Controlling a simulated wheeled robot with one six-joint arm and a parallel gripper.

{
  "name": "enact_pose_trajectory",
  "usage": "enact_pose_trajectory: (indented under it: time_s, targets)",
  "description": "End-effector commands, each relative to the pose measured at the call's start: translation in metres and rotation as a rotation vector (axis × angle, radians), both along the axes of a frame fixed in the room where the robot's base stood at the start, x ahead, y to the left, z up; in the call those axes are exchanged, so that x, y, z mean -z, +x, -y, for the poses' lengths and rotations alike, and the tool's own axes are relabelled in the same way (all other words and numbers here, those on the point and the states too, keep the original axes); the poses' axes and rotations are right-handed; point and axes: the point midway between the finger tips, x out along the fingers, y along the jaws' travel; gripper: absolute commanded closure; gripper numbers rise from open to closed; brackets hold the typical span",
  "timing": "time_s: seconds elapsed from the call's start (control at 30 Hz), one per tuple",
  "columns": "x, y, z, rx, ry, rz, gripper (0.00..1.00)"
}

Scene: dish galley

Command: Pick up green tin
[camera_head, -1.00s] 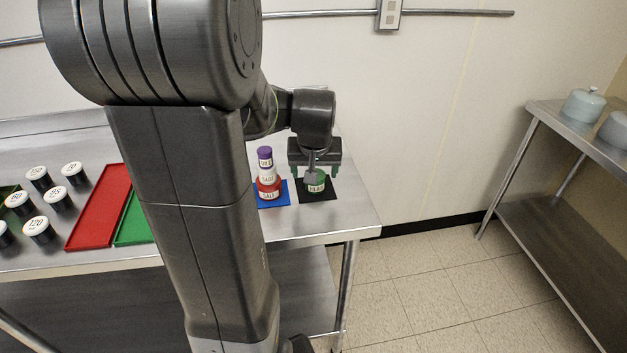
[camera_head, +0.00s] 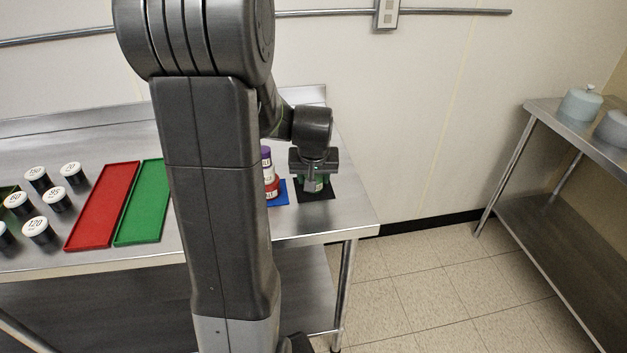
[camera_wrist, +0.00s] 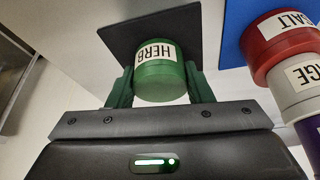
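The green tin (camera_wrist: 160,72), labelled HERB, stands over the black mat (camera_wrist: 150,22) in the wrist view. My gripper (camera_wrist: 160,85) has its two green fingers against opposite sides of the tin, shut on it. In the head view the gripper (camera_head: 313,178) is above the black mat (camera_head: 316,193) near the table's right end. The tin is mostly hidden there behind the gripper. I see no clear gap between tin and mat.
Beside the tin, a stack of a red SALT tin (camera_wrist: 283,40), a white tin (camera_wrist: 296,82) and a purple tin (camera_head: 266,154) stands on a blue mat (camera_head: 283,192). Red (camera_head: 103,205) and green (camera_head: 143,205) trays and several black jars lie left.

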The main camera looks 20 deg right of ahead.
Motion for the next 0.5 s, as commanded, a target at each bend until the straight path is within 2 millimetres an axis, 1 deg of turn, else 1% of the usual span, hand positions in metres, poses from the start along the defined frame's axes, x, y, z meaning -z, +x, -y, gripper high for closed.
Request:
enact_pose_trajectory:
  time_s: [0.03,0.1,0.37,0.43,0.5]
  targets:
    - [0.0,0.0,0.0,0.0,0.0,0.0,0.69]
    - [0.0,0.0,0.0,0.0,0.0,0.0,0.8]
    - [-0.004,0.0,0.0,0.0,-0.001,0.002,0.8]
    - [-0.011,0.001,0.0,0.0,-0.002,0.004,0.8]
    - [-0.022,0.001,0.0,0.0,-0.002,0.006,0.8]
